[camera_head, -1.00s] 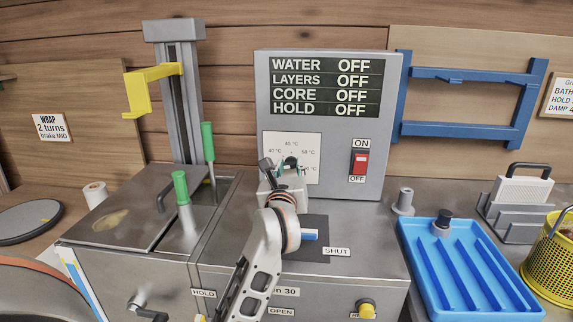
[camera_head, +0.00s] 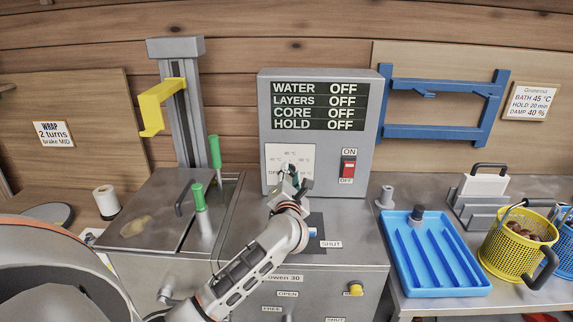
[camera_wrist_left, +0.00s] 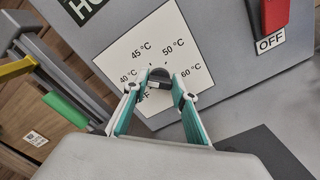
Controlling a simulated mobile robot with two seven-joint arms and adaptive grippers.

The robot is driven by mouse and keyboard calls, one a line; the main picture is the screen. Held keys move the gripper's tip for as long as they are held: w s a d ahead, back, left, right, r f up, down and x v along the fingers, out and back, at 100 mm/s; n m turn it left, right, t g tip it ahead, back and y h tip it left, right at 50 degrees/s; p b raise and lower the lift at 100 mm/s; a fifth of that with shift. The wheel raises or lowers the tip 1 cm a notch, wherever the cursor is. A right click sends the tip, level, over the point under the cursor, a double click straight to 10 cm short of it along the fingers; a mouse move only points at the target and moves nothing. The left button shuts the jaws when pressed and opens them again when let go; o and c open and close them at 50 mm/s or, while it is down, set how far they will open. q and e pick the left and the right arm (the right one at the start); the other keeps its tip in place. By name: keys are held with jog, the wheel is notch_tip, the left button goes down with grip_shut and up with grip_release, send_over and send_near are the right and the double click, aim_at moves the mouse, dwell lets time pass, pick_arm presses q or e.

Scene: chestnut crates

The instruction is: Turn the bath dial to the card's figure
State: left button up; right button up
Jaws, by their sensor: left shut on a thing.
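The bath dial is a black knob on a white scale plate (camera_head: 277,151) on the grey control box. In the left wrist view the knob (camera_wrist_left: 160,75) sits between my left fingertips, and the plate (camera_wrist_left: 191,52) reads 40, 45, 50 and 60 °C, with OFF partly hidden below. My left gripper (camera_head: 291,178) is shut on the knob; it also shows in the left wrist view (camera_wrist_left: 159,84). I cannot tell the pointer's direction. The card (camera_head: 530,101) at right reads BATH 45 °C, HOLD 20 min, DAMP 40 %. My right gripper is not in view.
The display (camera_head: 320,106) reads OFF on every line. A red ON/OFF switch (camera_head: 348,169) sits right of the dial. A blue tray (camera_head: 436,285), a yellow basket (camera_head: 503,258) and green-handled levers (camera_head: 199,197) stand around the box.

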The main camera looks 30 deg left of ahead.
pick_arm(q)
jog(key=m+p, duration=0.4)
jog(key=p, duration=0.1)
jog(key=shift+m+p, duration=0.3)
jog(key=shift+p, duration=0.1)
jog(key=shift+f+m+p, duration=0.15)
jog(key=shift+m+p, duration=0.15)
jog(key=shift+m, duration=0.9)
jog(key=shift+f+m+p, duration=0.1)
jog(key=shift+m+p, duration=0.2)
jog(key=shift+m, duration=0.6)
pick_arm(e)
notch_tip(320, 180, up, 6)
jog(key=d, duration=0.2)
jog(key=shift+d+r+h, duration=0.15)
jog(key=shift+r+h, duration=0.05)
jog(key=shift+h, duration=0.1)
pick_arm(q)
jog(key=o, duration=1)
jog(key=shift+o, duration=0.5)
